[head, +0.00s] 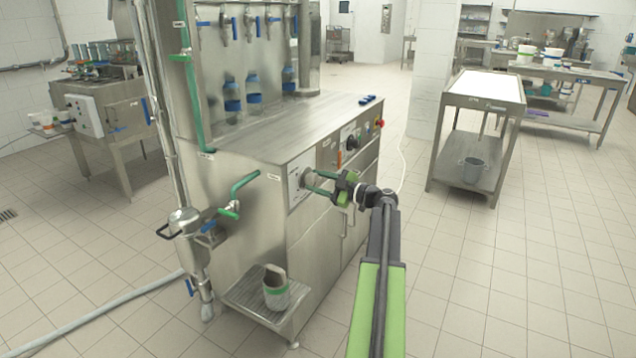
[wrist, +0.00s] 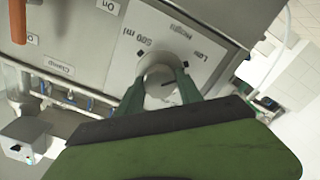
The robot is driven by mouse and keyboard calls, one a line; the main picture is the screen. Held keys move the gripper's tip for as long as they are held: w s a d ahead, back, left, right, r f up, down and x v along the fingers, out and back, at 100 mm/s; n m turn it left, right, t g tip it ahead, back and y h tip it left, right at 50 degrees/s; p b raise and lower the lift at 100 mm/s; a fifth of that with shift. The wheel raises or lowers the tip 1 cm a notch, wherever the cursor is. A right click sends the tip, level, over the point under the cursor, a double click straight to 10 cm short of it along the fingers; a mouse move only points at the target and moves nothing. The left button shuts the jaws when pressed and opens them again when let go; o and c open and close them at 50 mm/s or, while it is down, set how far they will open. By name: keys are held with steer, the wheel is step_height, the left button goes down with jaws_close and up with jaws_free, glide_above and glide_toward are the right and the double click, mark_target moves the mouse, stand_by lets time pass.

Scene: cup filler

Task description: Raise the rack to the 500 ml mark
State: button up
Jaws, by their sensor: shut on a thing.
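My gripper (head: 322,186) is at the front panel of the steel filling machine (head: 240,170). In the wrist view my gripper (wrist: 160,88) has its two green fingers shut on either side of a round pale knob (wrist: 158,80). The knob's white plate (wrist: 165,38) reads "Height", "Low" and "500 ml", upside down here. The plate also shows in the head view (head: 297,186). Fingers cover part of the knob, and I cannot tell which mark it points to. Blue-banded bottles (head: 232,96) stand under the taps. I cannot make out the rack's height.
An orange lever (wrist: 17,20) and a "Clamp" label (wrist: 59,68) are near the knob. Green-handled pipework (head: 230,208) sticks out left of my gripper. A steel table (head: 487,90) stands behind right; floor between is clear.

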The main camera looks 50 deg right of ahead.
steer(key=c, duration=0.4)
steer(key=shift+c, duration=0.2)
